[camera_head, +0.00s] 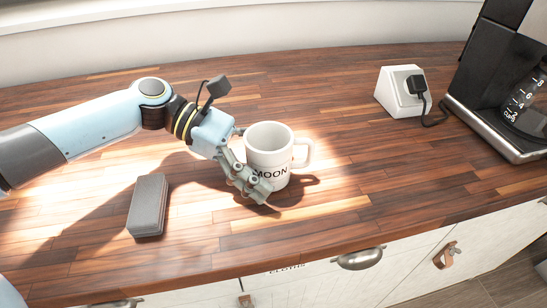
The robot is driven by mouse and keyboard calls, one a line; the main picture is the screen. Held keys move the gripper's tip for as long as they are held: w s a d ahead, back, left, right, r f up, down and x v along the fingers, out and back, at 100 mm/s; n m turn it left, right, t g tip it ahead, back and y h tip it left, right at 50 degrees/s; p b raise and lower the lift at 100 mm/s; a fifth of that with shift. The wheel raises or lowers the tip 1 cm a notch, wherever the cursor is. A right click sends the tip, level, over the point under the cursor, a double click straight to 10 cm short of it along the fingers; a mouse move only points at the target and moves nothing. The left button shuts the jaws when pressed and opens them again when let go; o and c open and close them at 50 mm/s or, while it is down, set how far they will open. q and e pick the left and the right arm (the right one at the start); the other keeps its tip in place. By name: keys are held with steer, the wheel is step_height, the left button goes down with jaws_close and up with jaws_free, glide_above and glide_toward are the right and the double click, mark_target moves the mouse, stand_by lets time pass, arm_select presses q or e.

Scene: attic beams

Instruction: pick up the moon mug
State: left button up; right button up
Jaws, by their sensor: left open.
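The moon mug (269,146) is white with the dark word MOON on its side. It stands upright on the wooden counter, with its handle on the right. My left gripper (252,160) reaches in from the left and is open at the mug's left side. One finger passes in front of the lower left of the mug, and another shows at its upper left edge. I cannot tell whether the fingers touch the mug. My right gripper is not in view.
A grey block (148,205) lies on the counter (350,215) left of the mug. A white socket box (397,92) with a black plug and cord stands at the back right, beside a coffee machine (490,85). The counter right of the mug is clear.

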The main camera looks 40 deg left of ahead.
mark_target(273, 143)
arm_select(q)
steer(key=shift+f, duration=0.1)
steer(key=shift+c, duration=0.2)
steer(key=shift+d, duration=0.1)
steer(key=c, duration=1.4)
steer(key=shift+c, duration=0.2)
steer(key=shift+r, duration=0.5)
steer(key=r, duration=0.3)
steer(key=shift+d+r, duration=0.35)
steer(key=shift+r, duration=0.05)
steer(key=s+d+r, duration=0.1)
steer(key=d+r, duration=0.5)
steer(key=d, duration=0.5)
steer(key=shift+s+r+p, duration=0.15)
steer(key=shift+p, duration=0.15)
